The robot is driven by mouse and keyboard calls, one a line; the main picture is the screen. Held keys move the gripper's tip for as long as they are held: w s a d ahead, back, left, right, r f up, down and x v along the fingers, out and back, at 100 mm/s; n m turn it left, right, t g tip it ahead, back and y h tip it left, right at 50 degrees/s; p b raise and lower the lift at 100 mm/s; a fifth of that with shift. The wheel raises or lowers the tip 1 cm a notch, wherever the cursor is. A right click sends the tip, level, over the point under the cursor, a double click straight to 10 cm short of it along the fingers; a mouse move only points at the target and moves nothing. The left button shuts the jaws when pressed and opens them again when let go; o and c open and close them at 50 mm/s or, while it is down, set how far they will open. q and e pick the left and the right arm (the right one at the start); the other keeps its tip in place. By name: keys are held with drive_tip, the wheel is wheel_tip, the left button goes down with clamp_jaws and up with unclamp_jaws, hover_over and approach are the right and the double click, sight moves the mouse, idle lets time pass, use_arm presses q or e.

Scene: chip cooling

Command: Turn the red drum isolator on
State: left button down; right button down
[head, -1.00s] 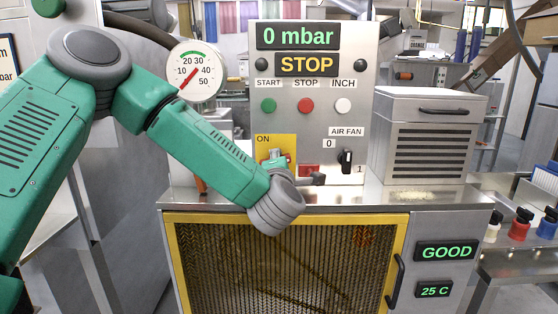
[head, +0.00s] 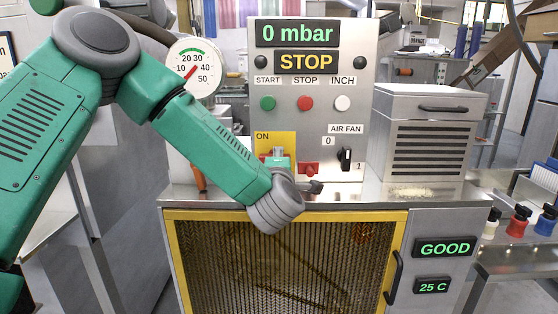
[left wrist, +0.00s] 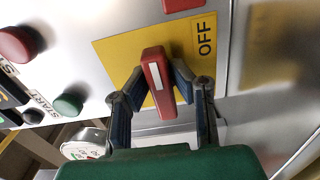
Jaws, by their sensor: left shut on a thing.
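The red isolator handle (left wrist: 154,66) has a white mark and sits on a yellow plate (left wrist: 118,50) on the steel control panel. In the left wrist view its long side runs nearly up and down the picture, with the word OFF to its right. My left gripper (left wrist: 160,76) is shut on the handle, one dark finger on each side. In the head view, the plate (head: 263,140) shows the word ON at its top, and my left wrist and gripper hide much of the handle and the lower plate. My right gripper is not in view.
The panel holds a green START button (head: 267,103), a red STOP button (head: 305,103), a white INCH button (head: 342,103) and a black AIR FAN switch (head: 346,159). A small red part (head: 308,169) is right of the plate. A pressure gauge (head: 194,66) stands left.

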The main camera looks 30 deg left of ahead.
use_arm(q)
drive_tip(key=c, duration=1.6)
unclamp_jaws()
drive_tip(key=shift+f, duration=0.15)
drive_tip(key=shift+c, duration=0.2)
drive_tip(key=shift+o, duration=1)
drive_tip(key=shift+w+a, duration=0.1)
drive_tip(key=shift+w+a+f, duration=0.1)
drive_tip(key=shift+w, duration=0.05)
drive_tip(key=shift+s, duration=0.3)
drive_tip(key=v, duration=1.1)
drive_tip(key=shift+d, duration=0.2)
drive_tip(key=shift+s, duration=0.15)
